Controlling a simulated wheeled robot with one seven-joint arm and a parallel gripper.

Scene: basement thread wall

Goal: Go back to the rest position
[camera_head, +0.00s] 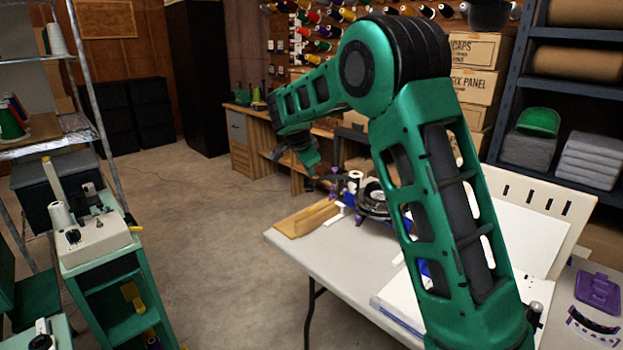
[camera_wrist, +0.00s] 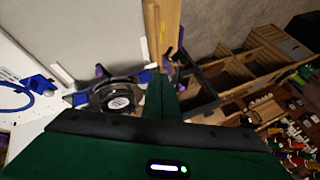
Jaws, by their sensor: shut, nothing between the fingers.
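My gripper (camera_head: 311,172) hangs at the end of my bent green arm, above and behind the far edge of the white table (camera_head: 330,262) in the head view. Its fingers are small there. In the wrist view my gripper (camera_wrist: 163,82) shows green fingers that are together, with nothing between them. My own arm covers much of the table in the head view.
On the table stand a black round device (camera_head: 374,198) and a wooden board (camera_head: 306,219); the device also shows in the wrist view (camera_wrist: 117,100). A wooden workbench (camera_head: 246,140) and thread wall stand behind. Metal shelves (camera_head: 561,100) are at right. Floor at left centre is clear.

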